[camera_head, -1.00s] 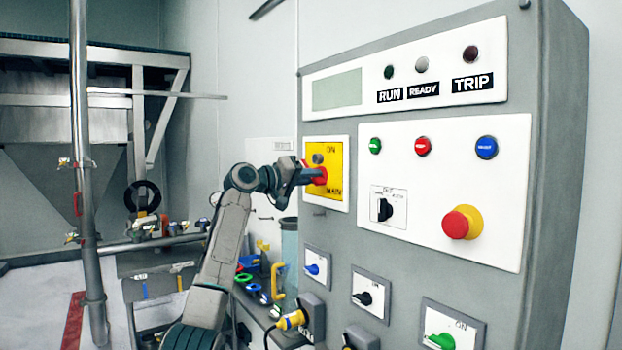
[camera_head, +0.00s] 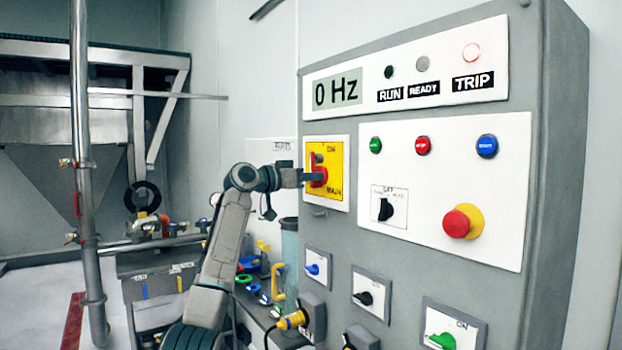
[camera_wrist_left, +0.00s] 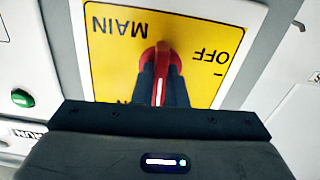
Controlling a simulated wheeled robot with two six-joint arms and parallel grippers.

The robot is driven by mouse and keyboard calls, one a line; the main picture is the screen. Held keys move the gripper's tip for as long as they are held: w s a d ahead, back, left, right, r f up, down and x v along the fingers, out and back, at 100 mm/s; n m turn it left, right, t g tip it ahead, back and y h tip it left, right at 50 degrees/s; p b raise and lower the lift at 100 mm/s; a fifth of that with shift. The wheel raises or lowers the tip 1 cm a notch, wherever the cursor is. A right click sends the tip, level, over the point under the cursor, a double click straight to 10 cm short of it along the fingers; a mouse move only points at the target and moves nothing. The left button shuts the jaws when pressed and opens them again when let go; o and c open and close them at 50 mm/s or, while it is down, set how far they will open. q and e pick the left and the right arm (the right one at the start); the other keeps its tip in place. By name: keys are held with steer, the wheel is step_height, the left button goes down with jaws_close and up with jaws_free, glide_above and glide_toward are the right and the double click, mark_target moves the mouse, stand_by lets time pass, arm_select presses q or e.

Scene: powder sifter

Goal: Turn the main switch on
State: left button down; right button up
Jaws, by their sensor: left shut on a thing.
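The main switch is a red rotary handle (camera_head: 318,175) on a yellow plate (camera_head: 338,160) at the cabinet's upper left. My left gripper (camera_head: 310,177) is shut on it from the left. In the left wrist view the red handle (camera_wrist_left: 161,72) sits between the two dark fingers of the left gripper (camera_wrist_left: 162,88). The plate (camera_wrist_left: 205,28) appears upside down there, with MAIN and OFF readable and the ON mark mostly hidden behind the gripper. In the head view the handle stands roughly upright, towards ON. My right gripper is not in view.
The display (camera_head: 338,92) reads 0 Hz and the TRIP lamp (camera_head: 471,52) glows. A red emergency button (camera_head: 458,223) and a black selector (camera_head: 385,209) are to the right. Smaller switches (camera_head: 368,297) and a yellow plug (camera_head: 291,320) are below.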

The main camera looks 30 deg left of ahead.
arm_select(q)
steer(key=shift+r+m, duration=0.1)
steer(key=shift+m, duration=0.3)
steer(key=c, duration=1.7)
jaws_free()
steer(key=shift+c, duration=0.2)
steer(key=shift+s, duration=0.1)
steer(key=b+v, duration=0.5)
steer(key=v, duration=0.5)
steer(key=shift+s+a, duration=0.15)
steer(key=shift+s, duration=0.25)
